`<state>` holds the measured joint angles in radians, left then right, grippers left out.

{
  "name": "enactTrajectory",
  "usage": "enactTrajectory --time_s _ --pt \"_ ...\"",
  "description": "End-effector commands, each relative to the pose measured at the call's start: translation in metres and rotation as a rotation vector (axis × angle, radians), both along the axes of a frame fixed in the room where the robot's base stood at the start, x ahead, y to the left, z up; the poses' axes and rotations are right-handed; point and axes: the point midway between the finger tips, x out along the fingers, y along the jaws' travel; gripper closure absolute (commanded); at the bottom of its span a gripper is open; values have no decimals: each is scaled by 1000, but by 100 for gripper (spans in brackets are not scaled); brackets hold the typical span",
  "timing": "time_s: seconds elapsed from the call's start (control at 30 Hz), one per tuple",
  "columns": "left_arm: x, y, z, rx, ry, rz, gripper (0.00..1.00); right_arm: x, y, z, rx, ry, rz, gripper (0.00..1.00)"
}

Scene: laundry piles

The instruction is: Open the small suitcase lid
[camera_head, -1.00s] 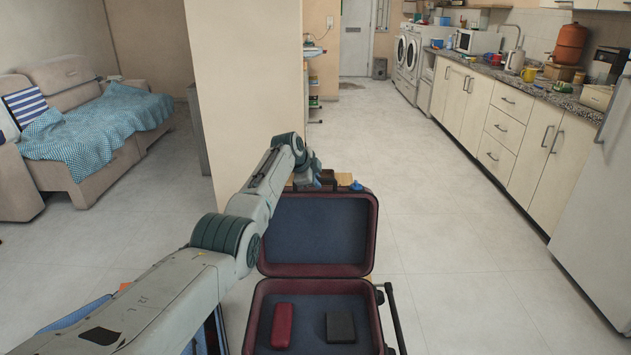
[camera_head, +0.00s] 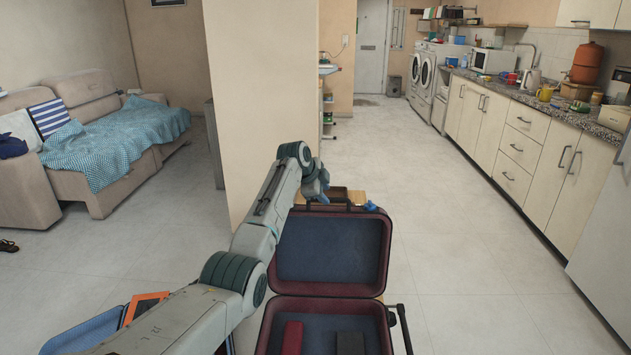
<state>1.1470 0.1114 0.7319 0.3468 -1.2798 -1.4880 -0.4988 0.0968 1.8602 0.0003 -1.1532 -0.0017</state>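The small suitcase (camera_head: 268,335) is dark red with a dark blue lining and stands open in the lower middle. Its lid (camera_head: 330,250) stands raised at the back, inside facing me. A red item (camera_head: 292,338) and a black item (camera_head: 350,342) lie in the base, cut off by the bottom of the view. My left arm comes in from the lower left. My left gripper (camera_head: 317,187) is just beyond the lid's upper left corner; its fingers are too small and hidden to read, and I cannot tell whether it touches the lid. My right gripper is not in view.
A wooden surface (camera_head: 356,197) shows behind the lid, with a small blue thing (camera_head: 371,206) near it. A wall corner (camera_head: 262,110) stands behind my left arm. Kitchen cabinets (camera_head: 520,150) line the right, a sofa (camera_head: 80,180) the left. The floor (camera_head: 460,250) right of the suitcase is clear.

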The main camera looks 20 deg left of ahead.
Motion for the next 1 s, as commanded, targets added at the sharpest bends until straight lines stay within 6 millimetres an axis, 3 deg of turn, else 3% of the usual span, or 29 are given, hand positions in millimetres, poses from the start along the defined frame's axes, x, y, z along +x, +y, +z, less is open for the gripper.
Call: enactTrajectory --time_s 0.4,1.0 --pt "-32 13 46 0 -5 0 65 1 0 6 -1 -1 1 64" --pt "-36 15 51 1 -3 0 65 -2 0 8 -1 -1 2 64"
